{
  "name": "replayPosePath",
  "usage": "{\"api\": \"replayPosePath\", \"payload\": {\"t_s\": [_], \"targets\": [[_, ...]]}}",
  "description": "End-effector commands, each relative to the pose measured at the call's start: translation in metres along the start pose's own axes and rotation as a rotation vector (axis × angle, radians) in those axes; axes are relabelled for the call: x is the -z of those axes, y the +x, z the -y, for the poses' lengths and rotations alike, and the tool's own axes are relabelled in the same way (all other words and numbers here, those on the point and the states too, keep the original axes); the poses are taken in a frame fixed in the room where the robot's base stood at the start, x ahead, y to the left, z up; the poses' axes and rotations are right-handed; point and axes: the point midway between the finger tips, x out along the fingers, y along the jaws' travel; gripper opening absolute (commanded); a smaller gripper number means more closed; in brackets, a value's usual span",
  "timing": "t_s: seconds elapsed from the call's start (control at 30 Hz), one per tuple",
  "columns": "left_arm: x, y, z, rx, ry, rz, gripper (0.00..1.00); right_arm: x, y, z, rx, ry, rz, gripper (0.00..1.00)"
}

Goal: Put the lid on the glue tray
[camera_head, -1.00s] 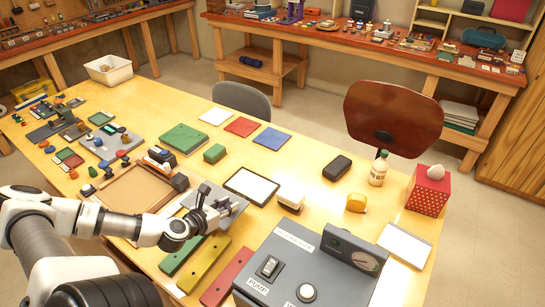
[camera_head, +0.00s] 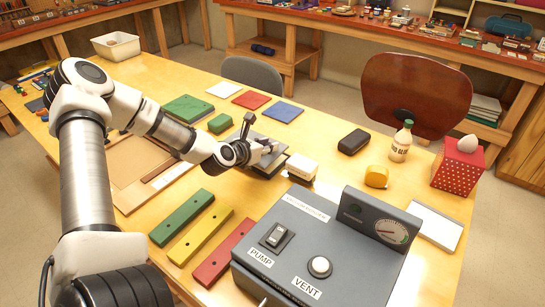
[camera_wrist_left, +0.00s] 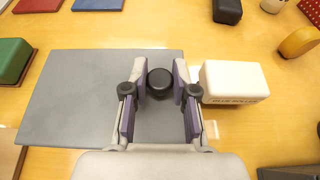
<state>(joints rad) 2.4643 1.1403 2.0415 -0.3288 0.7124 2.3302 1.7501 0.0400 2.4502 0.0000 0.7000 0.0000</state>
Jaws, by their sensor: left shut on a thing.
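The lid is a flat grey plate (camera_wrist_left: 75,100) with a round black knob (camera_wrist_left: 160,84) in the left wrist view. My left gripper (camera_head: 264,149) is shut on this knob, with a purple-padded finger on either side. In the head view the grey lid (camera_head: 266,165) lies level over the spot of the black-rimmed white glue tray. The tray is almost wholly hidden below it; only a dark edge shows at the front. I cannot tell whether the lid touches the tray. My right gripper is not in view.
A white block (camera_head: 302,168) stands close at the lid's right side. The grey pump box (camera_head: 310,250) and green, yellow and red bars (camera_head: 204,237) are in front. A green block (camera_head: 220,123) and coloured sheets lie behind. A glue bottle (camera_head: 401,142) stands right.

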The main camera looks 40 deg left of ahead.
Motion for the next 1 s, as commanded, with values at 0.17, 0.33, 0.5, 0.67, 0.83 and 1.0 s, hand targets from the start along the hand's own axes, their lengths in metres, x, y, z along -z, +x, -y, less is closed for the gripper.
{"api": "replayPosePath", "payload": {"t_s": [0.17, 0.33, 0.5, 0.67, 0.83, 1.0], "targets": [[-0.005, 0.019, 0.000, -0.002, 0.004, -0.001, 0.00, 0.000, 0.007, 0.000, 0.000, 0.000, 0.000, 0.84], [0.014, 0.032, 0.002, 0.001, 0.004, -0.006, 0.00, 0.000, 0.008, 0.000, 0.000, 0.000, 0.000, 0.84], [0.025, 0.037, 0.001, 0.000, 0.000, 0.000, 0.00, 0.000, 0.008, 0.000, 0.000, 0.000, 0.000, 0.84], [0.025, 0.037, 0.001, 0.000, -0.001, 0.001, 0.00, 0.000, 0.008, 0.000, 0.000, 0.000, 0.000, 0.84], [0.029, 0.039, 0.001, 0.000, -0.001, 0.000, 0.00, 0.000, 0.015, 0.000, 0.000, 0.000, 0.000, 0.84], [0.030, 0.039, 0.001, 0.000, -0.001, -0.001, 0.52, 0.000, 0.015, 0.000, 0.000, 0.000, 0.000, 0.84]]}}
